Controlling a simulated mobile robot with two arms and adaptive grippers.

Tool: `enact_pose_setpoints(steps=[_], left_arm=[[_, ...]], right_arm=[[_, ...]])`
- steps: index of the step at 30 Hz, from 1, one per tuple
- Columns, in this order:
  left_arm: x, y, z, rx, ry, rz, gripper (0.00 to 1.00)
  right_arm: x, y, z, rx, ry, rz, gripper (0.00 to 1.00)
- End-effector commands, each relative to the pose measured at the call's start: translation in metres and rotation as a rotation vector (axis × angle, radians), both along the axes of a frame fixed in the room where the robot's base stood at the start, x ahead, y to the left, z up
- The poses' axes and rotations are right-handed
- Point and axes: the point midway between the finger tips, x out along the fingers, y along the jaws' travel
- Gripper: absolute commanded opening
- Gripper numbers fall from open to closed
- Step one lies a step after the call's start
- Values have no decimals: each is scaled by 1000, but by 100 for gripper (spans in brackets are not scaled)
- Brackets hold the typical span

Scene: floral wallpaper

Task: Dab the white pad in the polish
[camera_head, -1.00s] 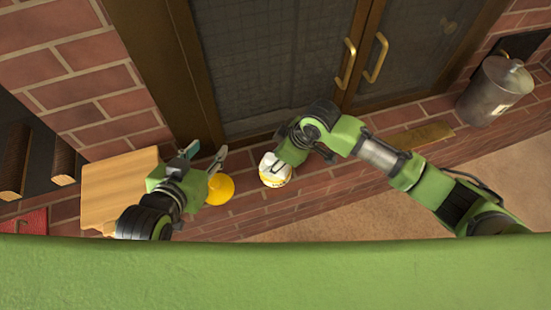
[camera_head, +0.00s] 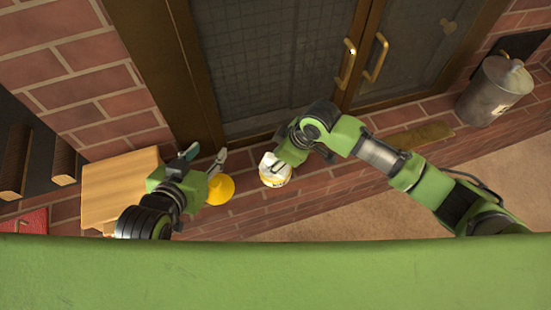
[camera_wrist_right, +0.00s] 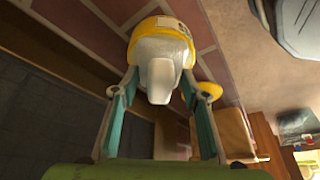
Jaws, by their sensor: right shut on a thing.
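The white pad (camera_wrist_right: 158,65) is pale with a stubby grip, and my right gripper (camera_wrist_right: 160,84) is shut on it, one finger on each side. The pad is over a yellow round tin (camera_wrist_right: 162,27) with a label, which I take for the polish; its inside is hidden, so I cannot tell whether they touch. In the head view the white pad (camera_head: 273,172) is under my right gripper, with a yellow rim below. My left gripper (camera_head: 203,160) is open and empty, fingers apart, beside a yellow disc (camera_head: 220,189), possibly a lid.
A wooden box (camera_head: 112,186) stands left of my left gripper on the brick ledge (camera_head: 325,181). A dark framed door with brass handles (camera_head: 376,58) is behind. A grey metal canister (camera_head: 495,92) stands at the far right. A flat brownish piece (camera_head: 417,138) lies on the ledge.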

Motion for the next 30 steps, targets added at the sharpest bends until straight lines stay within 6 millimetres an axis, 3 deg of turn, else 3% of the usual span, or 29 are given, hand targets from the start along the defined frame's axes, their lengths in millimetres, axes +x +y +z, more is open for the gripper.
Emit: enact_pose_setpoints(steps=[30], left_arm=[[-4, 2, -5, 7, 27, 2, 39]], right_arm=[[-2, -1, -3, -4, 5, 0, 24]])
